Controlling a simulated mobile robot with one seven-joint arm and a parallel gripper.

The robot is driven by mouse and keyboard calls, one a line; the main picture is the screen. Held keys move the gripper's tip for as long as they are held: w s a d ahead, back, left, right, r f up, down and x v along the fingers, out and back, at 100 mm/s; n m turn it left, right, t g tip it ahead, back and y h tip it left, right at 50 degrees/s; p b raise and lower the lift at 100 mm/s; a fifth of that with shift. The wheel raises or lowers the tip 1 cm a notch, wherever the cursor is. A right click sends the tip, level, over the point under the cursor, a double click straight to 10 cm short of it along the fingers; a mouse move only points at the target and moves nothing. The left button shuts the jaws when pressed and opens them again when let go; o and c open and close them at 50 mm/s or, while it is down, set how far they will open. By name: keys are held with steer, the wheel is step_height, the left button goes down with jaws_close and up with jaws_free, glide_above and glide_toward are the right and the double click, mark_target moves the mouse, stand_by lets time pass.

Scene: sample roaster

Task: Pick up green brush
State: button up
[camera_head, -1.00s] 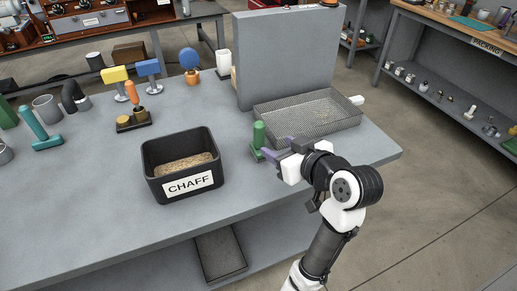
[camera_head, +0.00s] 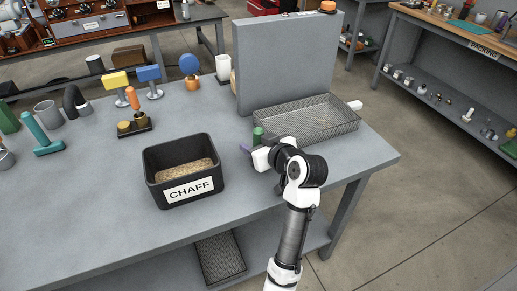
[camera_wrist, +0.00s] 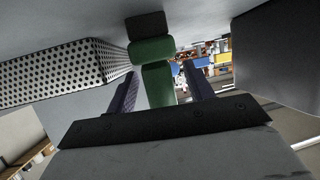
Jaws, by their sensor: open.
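The green brush (camera_head: 258,134) stands upright on the table, left of the mesh tray's near corner. In the head view only its upper handle shows; my gripper hides the rest. The wrist view looks inverted and shows the brush's green handle (camera_wrist: 157,82), a wider green block and a dark base against the table. My gripper (camera_head: 250,149) is open at the brush. In the wrist view its two purple fingers (camera_wrist: 159,74) stand on either side of the handle, with a gap visible. Whether the handle is fully between the fingertips I cannot tell.
The mesh tray (camera_head: 332,131) lies right of the brush, before a grey upright panel (camera_head: 285,62). The black CHAFF bin (camera_head: 157,189) stands to the left. Several tools stand at the back left, including a yellow-headed one (camera_head: 117,79). The table between bin and brush is clear.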

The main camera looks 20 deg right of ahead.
steer(key=shift+w+a+f, duration=0.1)
steer(key=shift+w+f, duration=0.15)
steer(key=shift+w, duration=0.25)
